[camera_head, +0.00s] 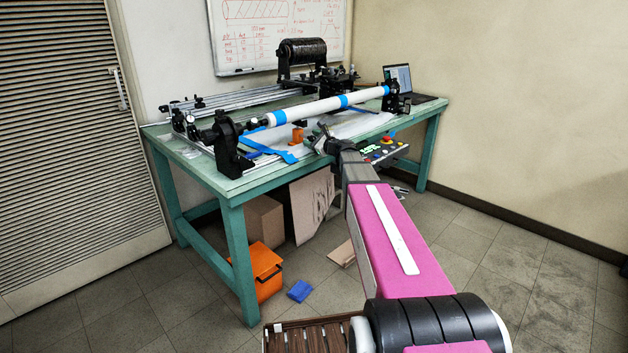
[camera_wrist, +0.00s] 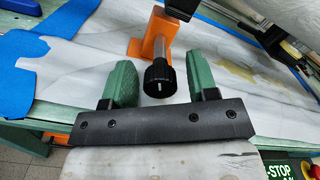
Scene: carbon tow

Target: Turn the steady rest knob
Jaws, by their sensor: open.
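The steady rest knob (camera_wrist: 160,80) is a black ribbed cylinder with a white mark on its face. It sits on the end of a metal rod in front of an orange bracket (camera_wrist: 148,36). In the head view the orange steady rest (camera_head: 297,134) stands on the bench below the white tube. My gripper (camera_wrist: 161,84) is open, with its green fingers on either side of the knob and a gap showing on both sides. In the head view my gripper (camera_head: 321,134) reaches the bench's front edge, small and partly hidden by my arm.
A white tube with blue bands (camera_head: 320,108) spans the green bench (camera_head: 285,180) above the steady rest. A control panel (camera_head: 384,148) with a red button is right of my arm. Blue tape (camera_wrist: 42,65) lies on the white sheet. A laptop (camera_head: 398,80) stands back right.

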